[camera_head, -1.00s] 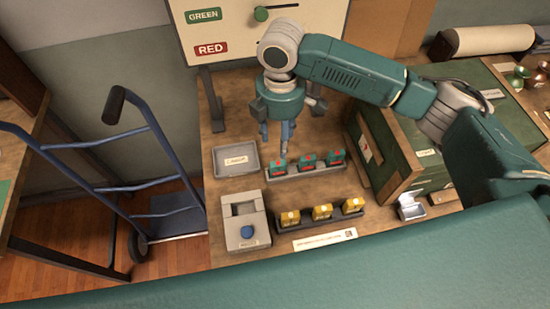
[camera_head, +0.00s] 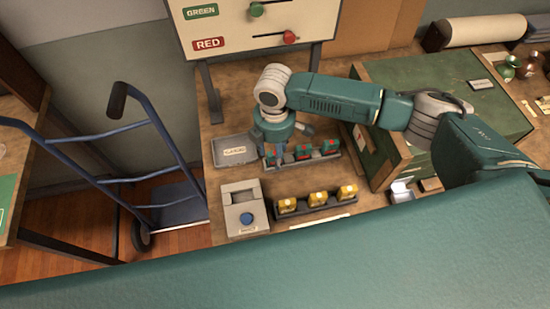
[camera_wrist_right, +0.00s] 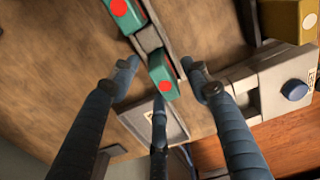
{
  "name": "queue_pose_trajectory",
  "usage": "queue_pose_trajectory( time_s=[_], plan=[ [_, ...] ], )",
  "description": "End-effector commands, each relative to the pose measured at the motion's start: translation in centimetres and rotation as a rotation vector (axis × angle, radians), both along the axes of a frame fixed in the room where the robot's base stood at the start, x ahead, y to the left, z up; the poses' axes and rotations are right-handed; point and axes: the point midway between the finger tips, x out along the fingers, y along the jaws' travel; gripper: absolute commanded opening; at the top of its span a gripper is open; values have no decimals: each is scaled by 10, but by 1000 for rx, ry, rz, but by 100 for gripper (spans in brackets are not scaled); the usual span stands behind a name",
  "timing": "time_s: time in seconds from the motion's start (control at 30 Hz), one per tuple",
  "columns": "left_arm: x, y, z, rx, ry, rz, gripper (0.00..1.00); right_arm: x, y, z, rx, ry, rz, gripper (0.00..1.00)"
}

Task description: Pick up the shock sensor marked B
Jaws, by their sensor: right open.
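Several small block-shaped sensors stand in two dark racks on the bench. Green ones with red tops stand in the back rack (camera_head: 318,160), including a middle one (camera_head: 303,153) and a right one (camera_head: 330,146). Yellow ones (camera_head: 317,200) stand in the front rack. I cannot read a letter B on any. My right gripper (camera_head: 272,158) is open, pointing down over the left end of the back rack. In the right wrist view its three fingers spread around the end green sensor (camera_wrist_right: 160,68), with nothing gripped. The gripper mostly hides that sensor in the head view. My left gripper is out of view.
A grey tray (camera_head: 222,160) lies left of the back rack, close to my gripper. A grey box with a blue button (camera_head: 245,209) stands in front of it. A green case (camera_head: 440,100) stands right. A sign board (camera_head: 250,40) rises behind.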

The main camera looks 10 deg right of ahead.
Motion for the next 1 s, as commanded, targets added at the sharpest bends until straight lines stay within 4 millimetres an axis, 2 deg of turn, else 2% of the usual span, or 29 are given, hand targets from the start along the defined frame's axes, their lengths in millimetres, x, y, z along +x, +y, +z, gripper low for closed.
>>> queue_pose_trajectory(
  time_s=[0.07, 0.2, 0.3, 0.57, 0.73, 0.87, 1.0],
  plan=[
    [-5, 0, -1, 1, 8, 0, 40, 0, 0, 0, 0, 0, 0, 45],
    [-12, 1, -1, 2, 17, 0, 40, 0, 0, 0, 0, 0, 0, 17],
    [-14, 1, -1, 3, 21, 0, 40, 0, 0, 0, 0, 0, 0, 0],
    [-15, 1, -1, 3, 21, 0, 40, 0, 0, 1, 1, -1, 0, 0],
    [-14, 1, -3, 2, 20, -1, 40, 1, 1, 8, 2, -2, 0, 0],
    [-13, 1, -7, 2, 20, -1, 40, 2, 0, 23, 3, -4, 1, 0],
    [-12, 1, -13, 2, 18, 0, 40, 2, 1, 51, 3, -6, 1, 0]
  ],
)
